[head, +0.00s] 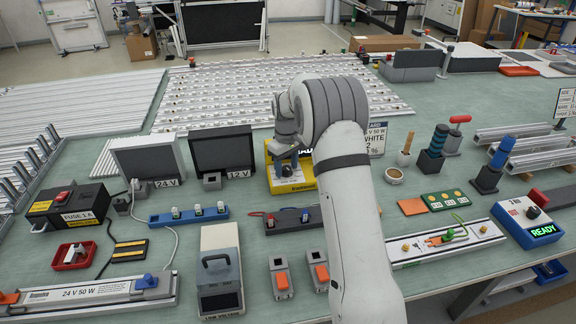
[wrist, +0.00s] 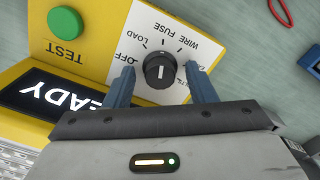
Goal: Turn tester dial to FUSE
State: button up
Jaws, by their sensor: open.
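The yellow tester (head: 305,186) stands on the bench in the head view, largely behind my arm. In the wrist view its white dial panel (wrist: 142,24) carries the labels LOAD, OFF, WIRE and FUSE around a black dial (wrist: 160,80). The dial has a short white mark on its face; I cannot tell for sure which label it points to. My gripper (wrist: 159,69) is open, with one blue finger on each side of the dial and visible gaps between. In the head view my gripper (head: 286,168) is over the tester.
The tester also has a green TEST button (wrist: 65,23) and a dark screen (wrist: 62,97) reading READY. Monitors marked 24 V (head: 147,160) and 12 V (head: 222,152) stand to the left.

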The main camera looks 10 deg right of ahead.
aim_at(286, 167)
jog(key=shift+r+b, duration=0.35)
jog(key=shift+r, duration=3.55)
jog(key=shift+r, duration=0.1)
jog(key=s+r+m+t, duration=0.1)
jog(key=s+r+m, duration=0.1)
jog(key=s+r, duration=0.5)
jog(key=s+r+m, duration=0.1)
jog(key=s+r, duration=0.2)
jog(key=s, duration=0.8)
jog(key=s+f+m+t, duration=0.1)
jog(key=s+f+m, duration=0.2)
jog(key=s, duration=1.8)
jog(key=shift+d+f+t, duration=0.3)
jog(key=shift+f+t, duration=0.05)
jog(key=shift+t, duration=0.05)
